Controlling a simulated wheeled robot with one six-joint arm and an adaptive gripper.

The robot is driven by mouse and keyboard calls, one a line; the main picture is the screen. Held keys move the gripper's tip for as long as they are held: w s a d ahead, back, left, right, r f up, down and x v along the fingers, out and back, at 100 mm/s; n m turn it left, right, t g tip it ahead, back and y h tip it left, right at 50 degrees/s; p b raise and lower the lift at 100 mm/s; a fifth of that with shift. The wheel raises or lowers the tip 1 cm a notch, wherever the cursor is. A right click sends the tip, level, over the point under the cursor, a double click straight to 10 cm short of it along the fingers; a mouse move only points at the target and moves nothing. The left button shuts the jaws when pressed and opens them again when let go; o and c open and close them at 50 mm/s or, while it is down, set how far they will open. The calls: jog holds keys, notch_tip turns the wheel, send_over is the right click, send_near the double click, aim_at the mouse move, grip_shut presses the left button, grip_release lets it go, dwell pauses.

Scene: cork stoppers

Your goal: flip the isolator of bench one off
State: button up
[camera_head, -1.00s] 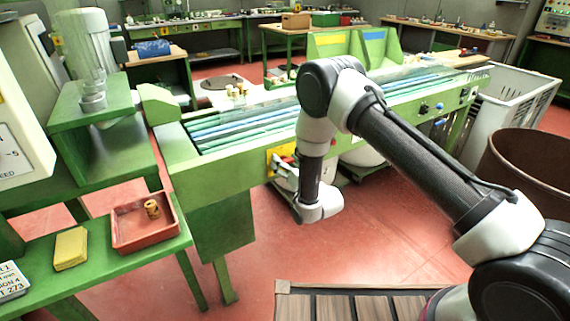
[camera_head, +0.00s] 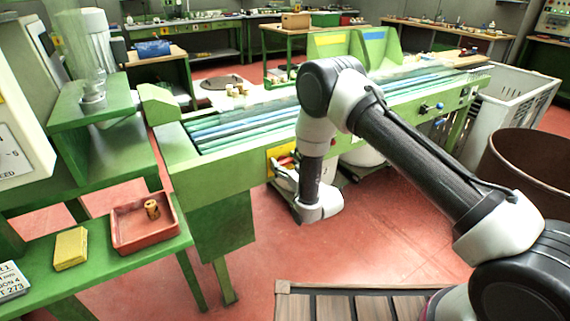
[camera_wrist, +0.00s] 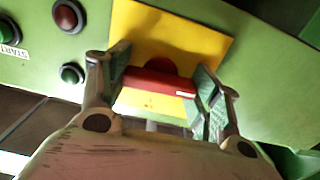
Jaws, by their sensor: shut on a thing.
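The isolator is a red handle (camera_wrist: 158,82) on a yellow plate (camera_wrist: 165,38) fixed to the green side of the bench. In the wrist view the handle lies nearly level, tilted slightly down to the right. My gripper (camera_wrist: 160,85) has one finger at each end of the handle and is shut on it. In the head view the yellow plate (camera_head: 279,158) shows on the bench's front side. My gripper (camera_head: 285,172) is at the plate there, partly hidden by my wrist, and the handle is mostly covered.
Left of the plate are a red button (camera_wrist: 68,16), a green button (camera_wrist: 72,73) and another green button (camera_wrist: 8,32) above a START label. A red tray (camera_head: 128,240) with a cork stands on a green table at left. A brown barrel (camera_head: 525,165) stands at right.

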jog(key=o, duration=1)
jog(key=shift+s+d+f, duration=0.15)
jog(key=shift+s+d, duration=0.05)
jog(key=shift+o, duration=0.2)
jog(key=v, duration=1.1)
jog(key=shift+s, duration=0.2)
jog(key=shift+d, duration=0.15)
